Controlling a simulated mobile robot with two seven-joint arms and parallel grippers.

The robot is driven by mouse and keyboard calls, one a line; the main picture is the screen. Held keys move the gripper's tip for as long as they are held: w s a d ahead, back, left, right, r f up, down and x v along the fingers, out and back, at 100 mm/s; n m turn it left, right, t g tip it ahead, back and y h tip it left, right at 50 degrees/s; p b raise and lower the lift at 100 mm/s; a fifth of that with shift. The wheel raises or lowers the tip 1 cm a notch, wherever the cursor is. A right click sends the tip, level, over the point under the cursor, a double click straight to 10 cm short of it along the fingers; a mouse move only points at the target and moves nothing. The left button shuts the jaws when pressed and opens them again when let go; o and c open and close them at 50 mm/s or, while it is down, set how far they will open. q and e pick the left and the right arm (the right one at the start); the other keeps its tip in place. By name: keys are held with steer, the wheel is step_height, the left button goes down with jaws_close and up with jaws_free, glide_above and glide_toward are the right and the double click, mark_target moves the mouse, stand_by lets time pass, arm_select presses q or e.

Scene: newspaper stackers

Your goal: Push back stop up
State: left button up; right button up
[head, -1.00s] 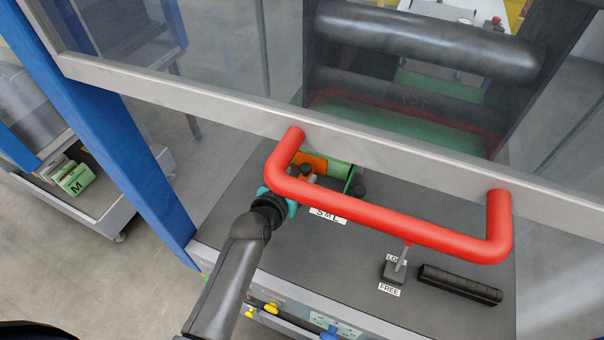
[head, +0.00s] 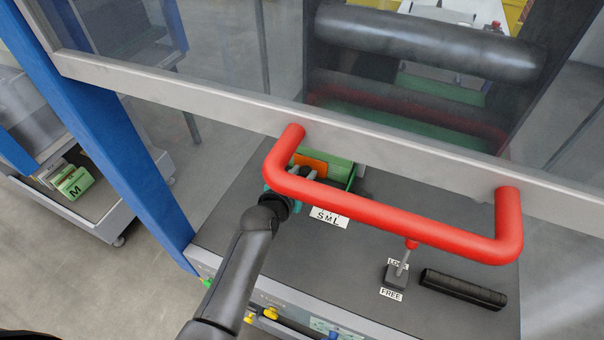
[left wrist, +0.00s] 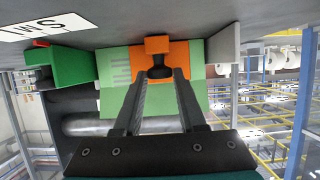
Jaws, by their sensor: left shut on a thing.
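An orange block (left wrist: 167,52) with a black knob (left wrist: 160,71) sits in front of a light green plate (left wrist: 115,67) in the left wrist view. In the head view the orange block (head: 311,163) shows behind the red handle, beside green parts (head: 338,172). My left gripper (head: 305,173) reaches in under the handle; its fingers (left wrist: 158,78) are shut on the black knob. The handle hides part of the gripper in the head view. A label reading S M L (head: 328,218) lies on the dark deck just in front. My right gripper is not in view.
The thick red handle (head: 395,218) on the grey guard frame (head: 400,158) spans above the deck, close over my left wrist. A lever (head: 402,265) stands between LOCK and FREE labels, next to a black bar (head: 462,289). A blue post (head: 100,135) rises at left.

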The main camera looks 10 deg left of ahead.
arm_select(q)
jaws_close()
stand_by(0.8)
